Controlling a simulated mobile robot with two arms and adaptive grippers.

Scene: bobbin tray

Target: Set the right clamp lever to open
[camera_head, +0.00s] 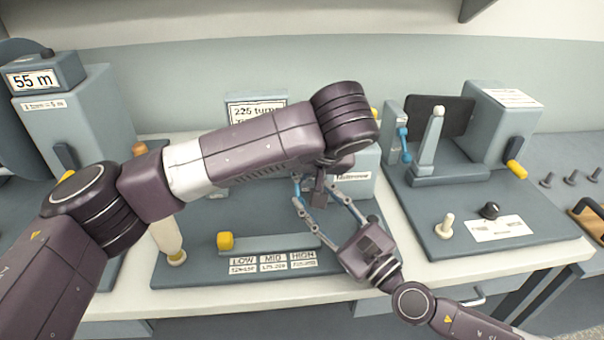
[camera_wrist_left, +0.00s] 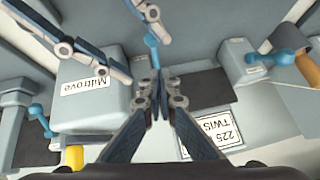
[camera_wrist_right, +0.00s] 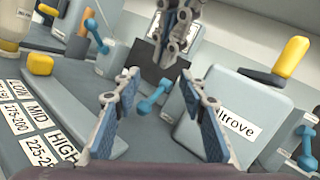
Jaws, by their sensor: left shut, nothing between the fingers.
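The blue lever (camera_wrist_left: 152,45) beside the Miltrove box (camera_wrist_left: 90,88) lies just beyond my left gripper's fingertips in the left wrist view. It also shows in the right wrist view (camera_wrist_right: 155,95), tilted, in the gap between my right fingers but farther off. My left gripper (camera_wrist_left: 157,78) is shut and empty, pointing down near this lever; whether it touches it I cannot tell. My right gripper (camera_wrist_right: 163,85) is open and empty, low in front of the box. In the head view my left arm hides most of the lever area. Another blue lever (camera_wrist_right: 97,35) stands farther left.
The grey base carries a yellow knob (camera_head: 225,241) and LOW, MID, HIGH labels (camera_head: 272,262). The right station (camera_head: 560,225) has its own blue lever (camera_head: 404,143) and yellow handle (camera_head: 516,170). The two grippers are close together, leaving little room between them.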

